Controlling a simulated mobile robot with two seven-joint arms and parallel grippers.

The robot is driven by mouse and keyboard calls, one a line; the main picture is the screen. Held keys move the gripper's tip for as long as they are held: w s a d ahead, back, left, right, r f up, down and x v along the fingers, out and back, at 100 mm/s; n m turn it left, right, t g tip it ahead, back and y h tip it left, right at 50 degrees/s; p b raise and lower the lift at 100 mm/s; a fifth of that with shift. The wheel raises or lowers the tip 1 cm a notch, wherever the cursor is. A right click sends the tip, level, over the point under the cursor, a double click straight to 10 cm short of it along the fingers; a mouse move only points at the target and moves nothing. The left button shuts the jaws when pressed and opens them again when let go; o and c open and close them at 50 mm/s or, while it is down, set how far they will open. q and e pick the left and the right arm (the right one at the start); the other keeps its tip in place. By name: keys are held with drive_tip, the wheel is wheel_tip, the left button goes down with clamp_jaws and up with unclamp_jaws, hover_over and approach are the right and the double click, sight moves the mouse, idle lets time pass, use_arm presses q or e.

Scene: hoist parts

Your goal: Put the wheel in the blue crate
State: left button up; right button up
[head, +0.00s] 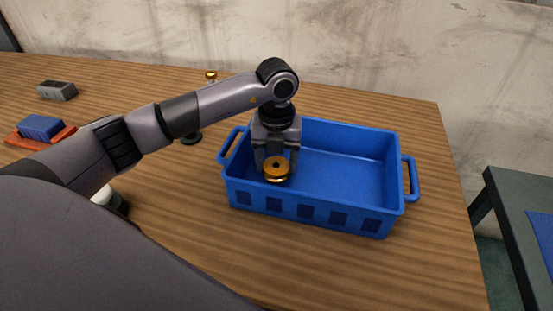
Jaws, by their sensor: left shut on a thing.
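The wheel (277,168) is a small brass-coloured disc with a dark hole in its middle. My left gripper (274,163) points down and is shut on the wheel. It holds the wheel at the left part of the blue crate (315,217), within the crate's outline. I cannot tell whether the wheel touches the crate's floor. The crate is a rectangular open box with a handle at each end, and its visible floor is bare. My right gripper is not in view.
The crate stands on a wooden table (430,262). A grey block (57,91) and a blue block on an orange base (41,128) lie at the left. A brass-topped thing (211,75) stands behind my left arm. A dark green table (515,200) is at the right.

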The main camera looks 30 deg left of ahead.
sight(276, 165)
use_arm(q)
drive_tip(key=shift+f, duration=0.15)
drive_tip(key=o, duration=1.5)
drive_tip(key=shift+f, duration=0.1)
drive_tip(key=shift+o, duration=0.2)
wheel_tip(276, 165, up, 12)
drive_tip(key=shift+r+b, duration=0.2)
drive_tip(key=shift+b, duration=0.25)
